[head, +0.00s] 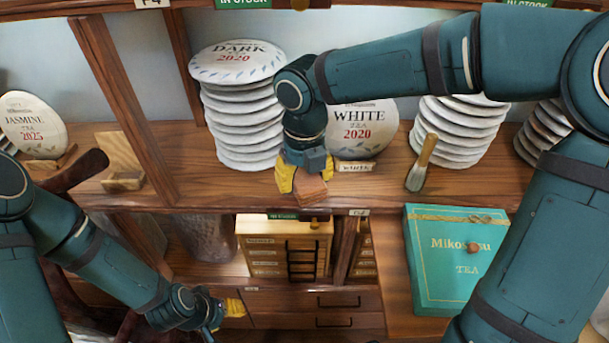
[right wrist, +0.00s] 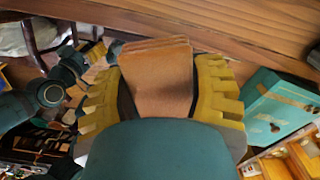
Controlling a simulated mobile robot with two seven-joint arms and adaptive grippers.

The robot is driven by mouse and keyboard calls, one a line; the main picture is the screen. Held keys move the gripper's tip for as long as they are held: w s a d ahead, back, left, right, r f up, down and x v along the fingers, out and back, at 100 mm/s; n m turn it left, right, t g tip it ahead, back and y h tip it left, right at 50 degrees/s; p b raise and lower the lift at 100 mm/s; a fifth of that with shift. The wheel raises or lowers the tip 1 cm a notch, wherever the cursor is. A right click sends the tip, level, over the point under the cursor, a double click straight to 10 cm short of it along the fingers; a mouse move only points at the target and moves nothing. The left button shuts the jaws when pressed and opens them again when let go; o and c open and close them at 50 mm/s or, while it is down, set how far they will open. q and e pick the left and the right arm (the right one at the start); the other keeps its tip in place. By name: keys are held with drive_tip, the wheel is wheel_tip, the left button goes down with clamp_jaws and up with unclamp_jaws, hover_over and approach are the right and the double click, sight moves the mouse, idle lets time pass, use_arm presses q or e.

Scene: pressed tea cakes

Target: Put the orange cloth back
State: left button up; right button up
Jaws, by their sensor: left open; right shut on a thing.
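The folded orange cloth (head: 312,188) is held between the yellow fingers of my right gripper (head: 305,178), at the front part of the wooden shelf (head: 235,187). In the right wrist view the cloth (right wrist: 158,80) stands as a flat folded stack between both fingers, with the shelf's edge (right wrist: 240,40) beyond it. I cannot tell whether the cloth touches the shelf. My left gripper (head: 232,308) is open and empty, low on the left in front of the drawers.
Stacked tea cakes (head: 240,115) and a WHITE cake (head: 362,130) stand behind my right gripper. Shelf surface shows bare left of the cloth. A small drawer cabinet (head: 262,250) stands below.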

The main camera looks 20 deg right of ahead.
drive_tip(key=w, duration=0.2)
drive_tip(key=w+d, duration=0.1)
drive_tip(key=w, duration=0.1)
drive_tip(key=w+d, duration=0.1)
drive_tip(key=w, duration=0.2)
drive_tip(key=shift+f+b, duration=0.45)
drive_tip(key=shift+f, duration=0.2)
wheel_tip(320, 180, down, 5)
drive_tip(key=shift+s+f+b, duration=0.1)
drive_tip(key=shift+f+b, duration=0.05)
drive_tip(key=shift+b, duration=0.8)
drive_tip(key=shift+w+f, duration=0.2)
drive_tip(key=shift+f, duration=0.1)
drive_tip(key=shift+r, duration=0.1)
drive_tip(key=o, duration=1)
drive_tip(key=shift+o, duration=0.2)
